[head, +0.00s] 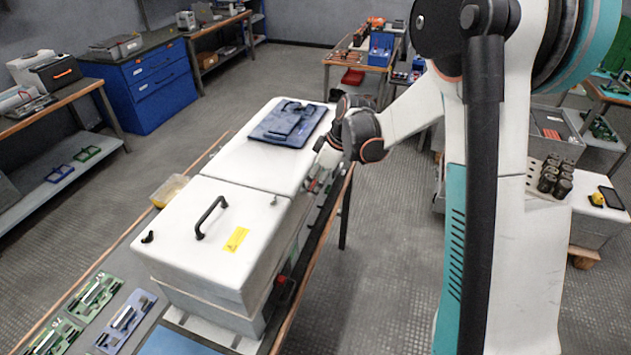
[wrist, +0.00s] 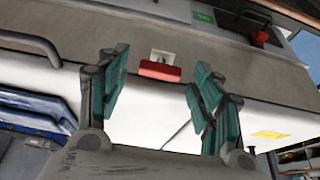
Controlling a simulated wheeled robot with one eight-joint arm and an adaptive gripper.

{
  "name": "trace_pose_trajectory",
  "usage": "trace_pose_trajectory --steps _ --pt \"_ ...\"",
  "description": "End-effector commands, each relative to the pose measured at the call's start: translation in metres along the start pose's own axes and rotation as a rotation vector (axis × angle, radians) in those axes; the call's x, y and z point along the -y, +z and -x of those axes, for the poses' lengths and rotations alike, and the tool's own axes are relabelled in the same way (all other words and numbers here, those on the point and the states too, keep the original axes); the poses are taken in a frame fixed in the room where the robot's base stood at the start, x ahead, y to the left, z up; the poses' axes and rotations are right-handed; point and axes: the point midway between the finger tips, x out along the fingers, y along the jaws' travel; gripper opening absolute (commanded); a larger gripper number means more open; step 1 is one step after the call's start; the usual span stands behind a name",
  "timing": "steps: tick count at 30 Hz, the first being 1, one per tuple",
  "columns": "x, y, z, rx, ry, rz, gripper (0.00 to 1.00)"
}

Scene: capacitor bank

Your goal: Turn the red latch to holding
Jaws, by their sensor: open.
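The red latch (wrist: 160,70) is a small red block below a pale metal plate (wrist: 165,57) on the side of the cabinet. In the wrist view it lies between and beyond my two teal fingers. My gripper (wrist: 160,86) is open, with a finger on each side of the latch in the picture; I see no contact. In the head view my gripper (head: 318,172) is at the right side of the white cabinet (head: 190,220), near the seam between its two lids. A small bit of red (head: 313,186) shows there, mostly hidden by the gripper.
A red knob (wrist: 260,37) sits farther along the cabinet side, near a green label (wrist: 203,17). The lid has a black handle (head: 209,218) and a yellow label (head: 236,239). A blue tray (head: 290,123) lies on the rear lid.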

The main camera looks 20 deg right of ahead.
Motion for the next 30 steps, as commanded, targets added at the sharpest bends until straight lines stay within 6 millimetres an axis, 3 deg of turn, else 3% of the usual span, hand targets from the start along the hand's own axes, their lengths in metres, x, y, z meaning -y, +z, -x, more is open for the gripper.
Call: trace_pose_trajectory --steps 9,15,30 --pt "0.0000 -0.0001 -0.0022 0.000 0.000 -0.001 0.60" --pt "0.0000 0.0000 -0.0020 0.000 0.000 -0.001 0.16" --pt "0.0012 0.0000 -0.0020 0.000 0.050 -0.122 0.16"
